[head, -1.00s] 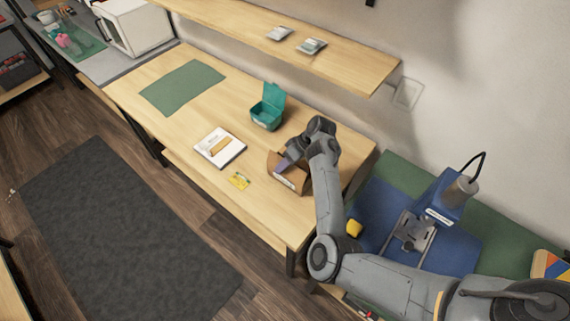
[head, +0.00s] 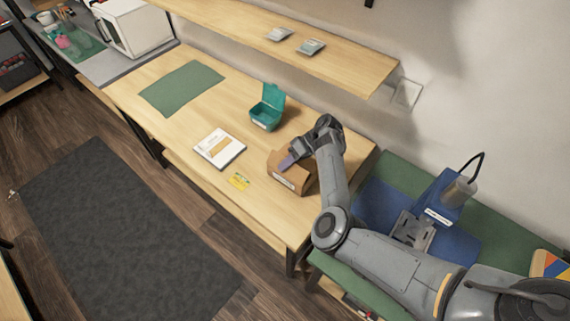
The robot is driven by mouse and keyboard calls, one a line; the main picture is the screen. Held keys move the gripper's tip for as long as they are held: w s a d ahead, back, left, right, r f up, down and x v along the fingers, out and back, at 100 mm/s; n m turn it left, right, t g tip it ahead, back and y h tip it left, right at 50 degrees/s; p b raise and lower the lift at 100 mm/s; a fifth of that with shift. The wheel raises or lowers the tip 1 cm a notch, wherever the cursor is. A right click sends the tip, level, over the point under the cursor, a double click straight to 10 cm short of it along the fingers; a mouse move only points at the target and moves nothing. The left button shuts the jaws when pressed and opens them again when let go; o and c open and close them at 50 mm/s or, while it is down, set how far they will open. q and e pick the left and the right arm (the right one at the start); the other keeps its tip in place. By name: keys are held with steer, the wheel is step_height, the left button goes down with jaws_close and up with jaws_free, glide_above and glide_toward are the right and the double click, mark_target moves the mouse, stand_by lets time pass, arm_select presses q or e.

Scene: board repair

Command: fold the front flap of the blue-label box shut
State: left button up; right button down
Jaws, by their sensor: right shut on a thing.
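The brown cardboard box (head: 305,179) stands near the right end of the wooden table, with a pale label on its front face. My right gripper (head: 289,160) is at the box's top front edge. It is shut, with a small purple-blue patch at its tips. It appears to be on the front flap, but the contact is too small to see clearly. The gripper and wrist cover part of the box top. My left gripper is not in view.
An open teal box (head: 266,117) stands behind and left of the cardboard box. A green mat (head: 182,88) lies farther left. A shelf (head: 300,40) overhangs the back.

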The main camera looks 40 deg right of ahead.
steer(key=shift+w+d+f+y+b, duration=0.1)
steer(key=shift+d+f+y+b, duration=0.25)
steer(key=shift+y+b, duration=0.35)
steer(key=shift+m+y, duration=0.3)
steer(key=shift+y, duration=0.2)
steer(key=shift+a, duration=0.1)
steer(key=c, duration=1.3)
jaws_free()
steer(key=shift+c, duration=0.2)
steer(key=shift+r, duration=0.1)
